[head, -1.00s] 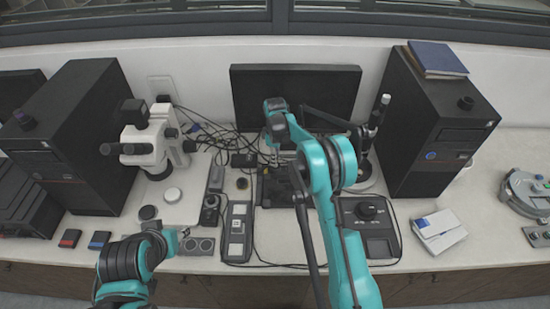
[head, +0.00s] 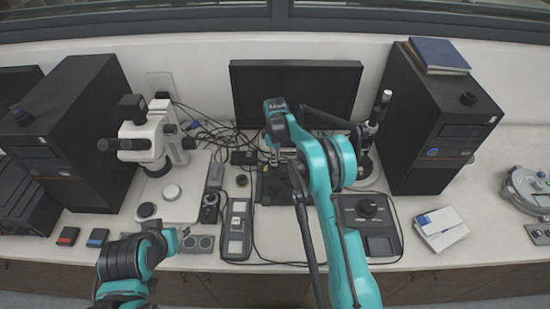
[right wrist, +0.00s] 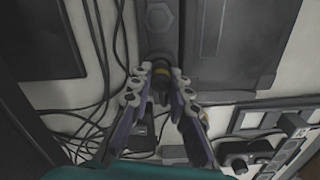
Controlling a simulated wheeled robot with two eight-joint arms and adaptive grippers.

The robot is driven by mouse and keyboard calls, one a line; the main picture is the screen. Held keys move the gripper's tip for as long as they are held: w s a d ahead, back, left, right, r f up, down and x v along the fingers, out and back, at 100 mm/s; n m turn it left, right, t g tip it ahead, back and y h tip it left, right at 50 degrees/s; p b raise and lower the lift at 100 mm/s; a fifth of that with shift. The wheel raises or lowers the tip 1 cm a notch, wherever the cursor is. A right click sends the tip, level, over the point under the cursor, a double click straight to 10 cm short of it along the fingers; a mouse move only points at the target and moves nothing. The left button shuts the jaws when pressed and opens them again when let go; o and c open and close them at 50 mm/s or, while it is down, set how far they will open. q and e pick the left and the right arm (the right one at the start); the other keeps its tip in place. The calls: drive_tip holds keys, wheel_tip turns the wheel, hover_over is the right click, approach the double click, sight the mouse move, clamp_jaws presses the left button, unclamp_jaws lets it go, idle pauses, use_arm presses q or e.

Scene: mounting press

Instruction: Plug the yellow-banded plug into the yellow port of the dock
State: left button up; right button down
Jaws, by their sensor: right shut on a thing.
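My right gripper (head: 274,156) is over the back middle of the bench, in front of the monitor. In the right wrist view its fingers (right wrist: 160,78) are closed in on a small dark plug with a yellow band (right wrist: 160,71). A dark grey strip-like body with a hexagonal mark (right wrist: 160,18) lies just beyond the fingertips; I cannot tell whether it is the dock. I cannot make out the yellow port, or whether the plug touches anything. My left gripper (head: 181,236) is low at the front left, small and partly hidden by its arm; its jaws are unclear.
Loose black cables (right wrist: 108,60) run beside the gripper. A microscope (head: 150,140) stands at left, with a grey strip of pale squares (head: 237,228) right of it. The monitor (head: 297,90) stands behind, and a black control box (head: 367,228) lies at right.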

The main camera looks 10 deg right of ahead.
drive_tip(key=shift+f, duration=0.3)
drive_tip(key=c, duration=1.3)
unclamp_jaws()
drive_tip(key=shift+c, duration=0.2)
drive_tip(key=o, duration=0.6)
drive_tip(key=shift+c, duration=0.2)
drive_tip(key=shift+r, duration=0.15)
wheel_tip(320, 180, up, 7)
drive_tip(key=p, duration=0.3)
drive_tip(key=shift+r, duration=0.2)
